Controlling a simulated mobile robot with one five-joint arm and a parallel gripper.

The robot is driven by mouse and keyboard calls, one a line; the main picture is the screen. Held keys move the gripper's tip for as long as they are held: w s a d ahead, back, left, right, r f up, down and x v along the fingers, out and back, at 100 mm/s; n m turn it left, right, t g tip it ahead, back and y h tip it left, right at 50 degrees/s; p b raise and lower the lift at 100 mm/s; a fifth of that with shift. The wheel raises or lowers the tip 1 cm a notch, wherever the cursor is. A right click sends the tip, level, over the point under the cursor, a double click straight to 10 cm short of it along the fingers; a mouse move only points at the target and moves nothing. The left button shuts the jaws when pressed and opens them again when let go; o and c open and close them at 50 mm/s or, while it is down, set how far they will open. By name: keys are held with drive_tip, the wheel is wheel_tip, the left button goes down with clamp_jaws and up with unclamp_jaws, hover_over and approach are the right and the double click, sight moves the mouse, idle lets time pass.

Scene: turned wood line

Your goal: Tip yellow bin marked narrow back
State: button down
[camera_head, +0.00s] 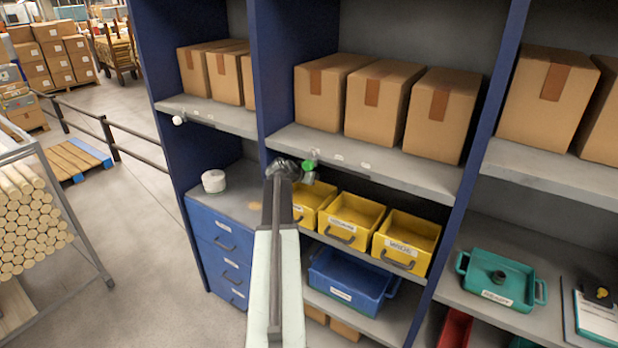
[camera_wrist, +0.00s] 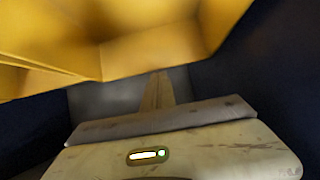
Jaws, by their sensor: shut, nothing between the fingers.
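Three yellow bins stand in a row on the middle shelf in the head view: a left bin (camera_head: 326,222), a middle bin (camera_head: 347,239) and a right bin (camera_head: 400,256). Each has a white label and dark handle in front; the print is too small for me to tell surely which says narrow. My gripper (camera_head: 292,170) is at the left bin's upper left, its fingertips unclear there. In the wrist view my gripper (camera_wrist: 158,92) is shut and empty, below a large blurred yellow surface (camera_wrist: 150,35). I cannot tell whether they touch.
A shelf with cardboard boxes (camera_head: 385,105) hangs above the bins, and a blue upright (camera_head: 278,75) stands close to my arm. A blue bin (camera_head: 350,280) sits below. A teal tray (camera_head: 500,280) stands at right. A white round object (camera_head: 214,181) sits on blue drawers (camera_head: 220,240) at left.

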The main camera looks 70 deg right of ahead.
drive_tip(key=shift+w+d+f+b, duration=0.1)
drive_tip(key=shift+d+f+b, duration=0.3)
drive_tip(key=shift+f, duration=0.25)
drive_tip(key=shift+a+r, duration=0.1)
drive_tip(key=shift+w+a+r+p, duration=0.1)
drive_tip(key=shift+a+r+p, duration=0.15)
drive_tip(key=shift+p, duration=0.1)
drive_tip(key=p+v, duration=0.3)
drive_tip(key=v, duration=0.3)
drive_tip(key=shift+a+r, duration=0.15)
drive_tip(key=shift+a, duration=0.25)
